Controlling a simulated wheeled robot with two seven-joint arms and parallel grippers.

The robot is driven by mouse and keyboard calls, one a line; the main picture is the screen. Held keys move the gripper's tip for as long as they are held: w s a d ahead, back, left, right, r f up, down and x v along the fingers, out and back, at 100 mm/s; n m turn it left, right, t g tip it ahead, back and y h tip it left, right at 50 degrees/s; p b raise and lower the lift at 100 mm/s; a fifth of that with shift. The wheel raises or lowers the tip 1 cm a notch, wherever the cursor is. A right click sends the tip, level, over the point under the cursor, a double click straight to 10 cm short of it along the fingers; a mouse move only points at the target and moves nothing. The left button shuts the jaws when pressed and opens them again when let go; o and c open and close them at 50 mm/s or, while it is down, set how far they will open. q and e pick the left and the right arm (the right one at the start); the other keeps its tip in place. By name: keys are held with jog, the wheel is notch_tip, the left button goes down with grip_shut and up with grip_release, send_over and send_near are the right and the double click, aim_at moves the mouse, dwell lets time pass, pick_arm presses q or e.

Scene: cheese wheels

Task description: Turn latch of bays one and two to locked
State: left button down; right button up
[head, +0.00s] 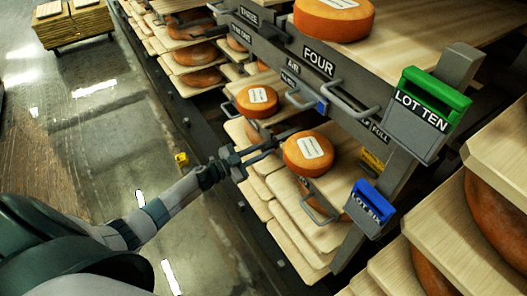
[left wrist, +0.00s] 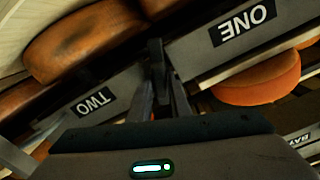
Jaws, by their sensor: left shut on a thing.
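My left gripper (head: 268,145) reaches in from the left among the cheese shelves in the head view. In the left wrist view its two fingers (left wrist: 163,88) are closed around a dark upright latch piece (left wrist: 156,55). This latch stands between the grey plate marked TWO (left wrist: 95,103) and the grey plate marked ONE (left wrist: 242,33), which both appear upside down. The latch is hidden by the gripper and cheese in the head view, and I cannot read its locked or unlocked state. My right gripper is not in view.
An orange cheese wheel (head: 307,153) sits right beside the gripper, another (head: 257,100) behind it. A bar marked FOUR (head: 318,62) with metal handles hangs above. A green LOT TEN box (head: 437,88) and blue LOT SIX box (head: 371,203) stand right.

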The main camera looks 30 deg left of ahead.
pick_arm(q)
jog(key=shift+f+m+b, duration=0.1)
jog(key=shift+m+b, duration=0.3)
jog(key=shift+m, duration=1.1)
pick_arm(e)
jog(key=w+a+r+t, duration=0.1)
jog(key=w+a+r, duration=0.1)
jog(key=w, duration=0.1)
pick_arm(q)
jog(key=m+b, duration=0.2)
jog(key=m, duration=0.1)
jog(key=shift+s+d+f+m, duration=0.1)
jog(key=shift+m, duration=0.2)
jog(key=m+b, duration=0.1)
jog(key=m, duration=0.1)
jog(key=shift+f+m+b, duration=0.1)
jog(key=shift+m+b, duration=0.2)
jog(key=shift+b, duration=0.1)
jog(key=m+b, duration=0.1)
jog(key=m, duration=0.1)
jog(key=shift+m, duration=0.3)
jog(key=shift+m+b, duration=0.8)
jog(key=shift+m, duration=0.3)
pick_arm(e)
jog(key=s+d+f+g+h, duration=0.1)
jog(key=s+d+f+g, duration=0.3)
jog(key=d+f, duration=0.1)
jog(key=shift+s+d+m+g, duration=0.3)
jog(key=shift+d, duration=0.35)
